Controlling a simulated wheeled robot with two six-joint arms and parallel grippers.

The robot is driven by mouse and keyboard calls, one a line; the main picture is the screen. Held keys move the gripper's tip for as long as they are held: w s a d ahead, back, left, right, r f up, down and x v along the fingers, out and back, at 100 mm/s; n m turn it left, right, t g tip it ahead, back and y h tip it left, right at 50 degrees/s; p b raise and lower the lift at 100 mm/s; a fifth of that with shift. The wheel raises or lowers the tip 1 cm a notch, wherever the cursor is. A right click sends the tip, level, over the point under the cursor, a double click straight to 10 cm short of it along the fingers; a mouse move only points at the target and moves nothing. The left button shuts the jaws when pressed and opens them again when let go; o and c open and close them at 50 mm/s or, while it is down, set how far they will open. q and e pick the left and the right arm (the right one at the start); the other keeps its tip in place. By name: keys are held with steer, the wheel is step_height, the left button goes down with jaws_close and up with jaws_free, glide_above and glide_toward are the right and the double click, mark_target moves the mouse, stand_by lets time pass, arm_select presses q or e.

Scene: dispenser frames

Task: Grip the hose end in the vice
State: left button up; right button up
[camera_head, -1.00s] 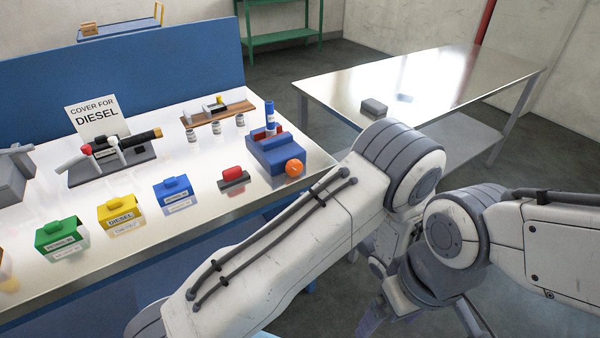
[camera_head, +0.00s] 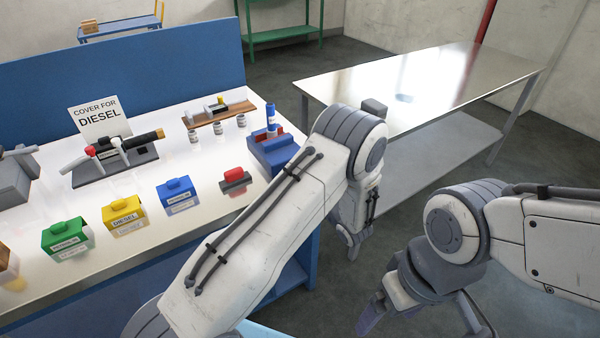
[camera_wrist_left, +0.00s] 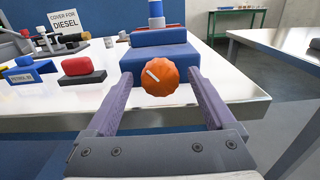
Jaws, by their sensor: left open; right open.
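The blue vice (camera_head: 268,157) with red jaws stands at the bench's right end. A blue upright cylinder with a pale band (camera_head: 271,115), apparently the hose end, stands at its jaws; whether it is clamped I cannot tell. In the left wrist view the vice (camera_wrist_left: 160,58) has a round orange knob (camera_wrist_left: 161,75) with a white mark, facing my left gripper (camera_wrist_left: 160,80). That gripper is open, its fingers on either side of the knob with visible gaps. My right gripper (camera_head: 422,318) is open and empty, low over the floor.
Green (camera_head: 67,238), yellow (camera_head: 124,216) and blue (camera_head: 178,195) boxes line the bench front. A red-topped dark block (camera_head: 235,180) lies near the vice. A nozzle stand (camera_head: 115,163) has a "COVER FOR DIESEL" sign (camera_head: 99,116). A metal table (camera_head: 430,85) stands right, across open floor.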

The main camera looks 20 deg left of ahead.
arm_select(q)
steer(key=c, duration=1.4)
steer(key=shift+m, duration=0.3)
steer(key=shift+w+d+m+p, duration=0.1)
steer(key=shift+m+p, duration=0.95)
steer(key=shift+m, duration=2.55)
steer(key=o, duration=1.4)
steer(key=shift+f, duration=0.1)
